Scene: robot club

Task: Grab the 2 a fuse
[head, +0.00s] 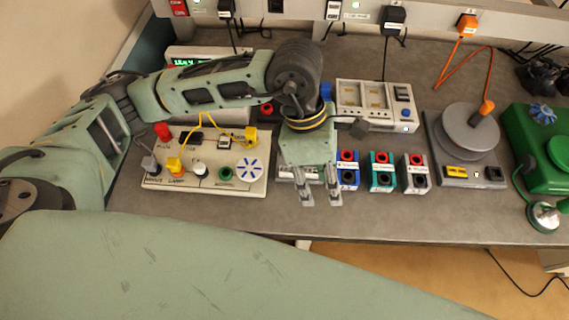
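Several small modules with red and black sockets stand in a row near the front edge of the bench: a blue module (347,171), a teal module (381,172) and a light grey module (415,174). Their labels are too small to read, so I cannot tell which one, if any, is the 2 A fuse. My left gripper (318,197) hangs over the row, just left of the blue module, pointing down. Its two fingers are apart with nothing seen between them. It partly hides another labelled piece (285,174). My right gripper is out of view.
A cream circuit board (215,195) with a yellow wire lies left of the gripper. A white device (375,105) stands behind the modules. A grey disc device (466,133) and a green case (535,165) are at the right. The bench's front strip is clear.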

